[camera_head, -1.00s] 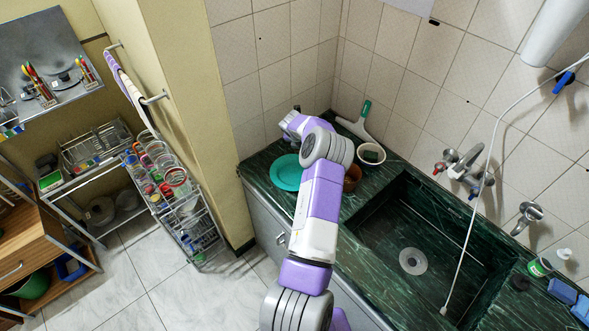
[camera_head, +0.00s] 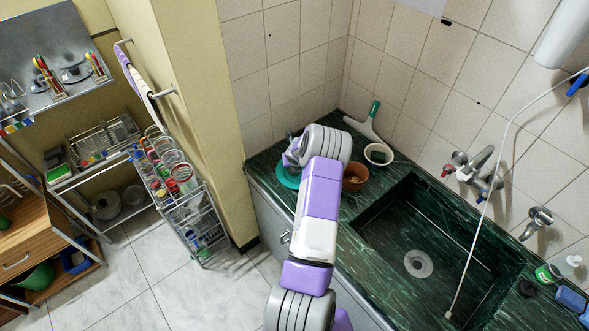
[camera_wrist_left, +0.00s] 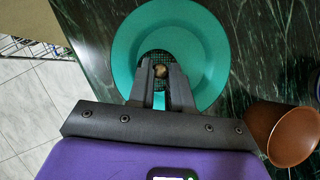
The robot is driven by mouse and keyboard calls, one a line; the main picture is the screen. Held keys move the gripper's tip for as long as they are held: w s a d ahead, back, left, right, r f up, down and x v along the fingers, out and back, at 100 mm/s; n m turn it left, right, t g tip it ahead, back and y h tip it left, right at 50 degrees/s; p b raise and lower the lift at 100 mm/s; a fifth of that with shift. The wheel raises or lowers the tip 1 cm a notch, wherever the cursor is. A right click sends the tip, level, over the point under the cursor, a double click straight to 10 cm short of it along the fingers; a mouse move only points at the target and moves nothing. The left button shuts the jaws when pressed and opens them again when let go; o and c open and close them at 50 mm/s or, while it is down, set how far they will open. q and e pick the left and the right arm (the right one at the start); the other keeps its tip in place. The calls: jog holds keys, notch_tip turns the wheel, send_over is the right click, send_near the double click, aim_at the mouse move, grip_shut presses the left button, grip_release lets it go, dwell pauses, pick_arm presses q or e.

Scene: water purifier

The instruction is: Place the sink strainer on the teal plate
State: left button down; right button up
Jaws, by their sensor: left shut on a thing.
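The teal plate (camera_head: 287,181) lies on the dark green counter near its left end, partly covered by my arm in the head view. The left wrist view shows most of the plate (camera_wrist_left: 208,28). My left gripper (camera_wrist_left: 161,76) is above the plate, shut on the small knob of the sink strainer. The strainer (camera_wrist_left: 153,56) shows as a dark mesh inside the plate's outline, partly hidden by the fingers. I cannot tell whether it touches the plate. My right gripper is not in view.
A brown pot (camera_head: 354,178) stands just right of the plate. A white bowl (camera_head: 378,154) and a squeegee with a green handle (camera_head: 374,109) are behind it. The sink basin (camera_head: 418,264) is to the right. A tiled wall bounds the back.

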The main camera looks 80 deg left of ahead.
pick_arm(q)
notch_tip(320, 180, down, 2)
jog(key=shift+f, duration=0.2)
jog(key=shift+b, duration=0.35)
jog(key=shift+f, duration=0.2)
jog(key=c, duration=1)
grip_release()
jog(key=shift+c, duration=0.2)
jog(key=shift+r, duration=0.2)
